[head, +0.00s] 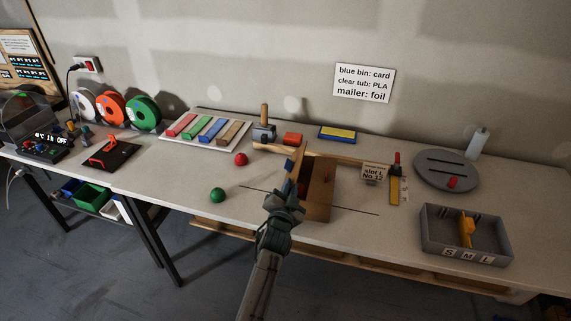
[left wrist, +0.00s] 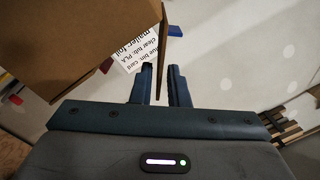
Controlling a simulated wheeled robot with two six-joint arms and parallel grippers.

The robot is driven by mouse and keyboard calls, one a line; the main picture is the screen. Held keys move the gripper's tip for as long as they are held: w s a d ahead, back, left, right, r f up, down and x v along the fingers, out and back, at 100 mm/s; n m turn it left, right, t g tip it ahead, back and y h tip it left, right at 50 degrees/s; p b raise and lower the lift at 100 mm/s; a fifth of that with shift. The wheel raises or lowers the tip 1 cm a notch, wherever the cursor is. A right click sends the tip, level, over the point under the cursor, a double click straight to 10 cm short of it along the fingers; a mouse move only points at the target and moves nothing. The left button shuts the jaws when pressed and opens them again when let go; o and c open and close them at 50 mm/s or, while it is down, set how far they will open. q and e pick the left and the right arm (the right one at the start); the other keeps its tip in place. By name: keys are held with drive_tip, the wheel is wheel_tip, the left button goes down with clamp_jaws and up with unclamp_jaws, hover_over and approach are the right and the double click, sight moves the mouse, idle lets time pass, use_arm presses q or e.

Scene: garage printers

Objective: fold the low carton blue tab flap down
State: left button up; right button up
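The low brown carton (head: 319,197) stands open on the table, right of my left gripper. A raised flap (head: 296,168) with a blue tab (head: 289,164) stands up at its left side. My left gripper (head: 287,196) is low at this flap. In the left wrist view my left gripper (left wrist: 164,80) has its fingers apart, with the thin brown flap (left wrist: 161,45) edge-on between them and a small gap showing. The carton (left wrist: 65,35) fills the upper left there. The finger contact is unclear. My right gripper is not in view.
A red ball (head: 241,159) and a green ball (head: 218,195) lie left of the carton. A mallet (head: 264,127) and a wooden bar stand behind it. A grey sorting tray (head: 466,253) is at the right. The table left of the carton is mostly free.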

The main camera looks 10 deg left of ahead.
use_arm(q)
drive_tip(key=s+p, duration=0.1)
drive_tip(key=s, duration=0.3)
drive_tip(key=shift+d+p, duration=0.1)
drive_tip(key=shift+p, duration=0.2)
drive_tip(key=o, duration=0.6)
drive_tip(key=shift+c, duration=0.2)
